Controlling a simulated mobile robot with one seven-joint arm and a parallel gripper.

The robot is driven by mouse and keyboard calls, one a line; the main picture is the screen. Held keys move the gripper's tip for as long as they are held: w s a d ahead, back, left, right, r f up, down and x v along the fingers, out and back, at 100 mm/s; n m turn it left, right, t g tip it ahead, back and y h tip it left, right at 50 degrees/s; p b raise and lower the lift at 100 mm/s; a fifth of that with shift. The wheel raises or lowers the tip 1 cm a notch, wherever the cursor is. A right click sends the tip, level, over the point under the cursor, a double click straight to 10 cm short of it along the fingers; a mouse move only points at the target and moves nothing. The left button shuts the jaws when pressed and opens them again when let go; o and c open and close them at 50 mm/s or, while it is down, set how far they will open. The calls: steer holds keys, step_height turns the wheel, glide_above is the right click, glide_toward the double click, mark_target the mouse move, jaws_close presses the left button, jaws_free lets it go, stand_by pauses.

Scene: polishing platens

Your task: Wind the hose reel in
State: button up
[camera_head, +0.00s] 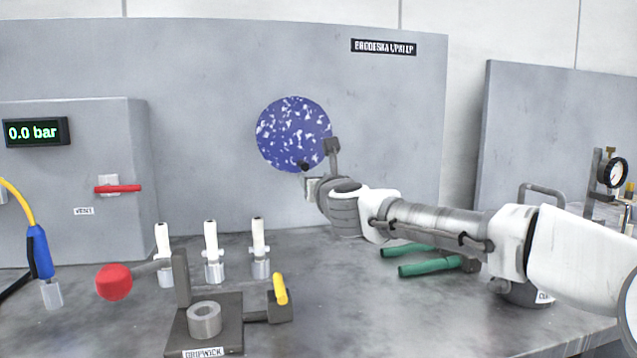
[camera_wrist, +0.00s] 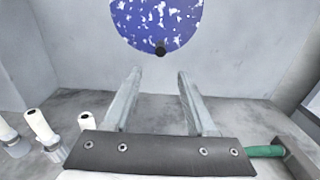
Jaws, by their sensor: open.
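The hose reel (camera_head: 292,132) is a blue disc with white speckles on the grey upright panel. It also shows at the top of the wrist view (camera_wrist: 150,20). A small black knob (camera_head: 303,166) sits near its lower rim; in the wrist view the knob (camera_wrist: 160,49) stands out from the disc. My gripper (camera_head: 321,167) is just right of the knob in the head view. In the wrist view my gripper (camera_wrist: 157,74) is open and empty. The knob appears above the gap between the fingertips, apparently beyond them. No hose is visible on the reel.
White-handled parts (camera_head: 211,240) stand on the grey bench left of the reel. In front are a dark fixture (camera_head: 181,280) with a red ball (camera_head: 114,282) and a yellow handle (camera_head: 280,288). Green-handled tool (camera_head: 430,267) lies under my arm. A pressure display (camera_head: 35,132) is at left.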

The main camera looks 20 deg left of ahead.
steer(key=shift+v, duration=1.05)
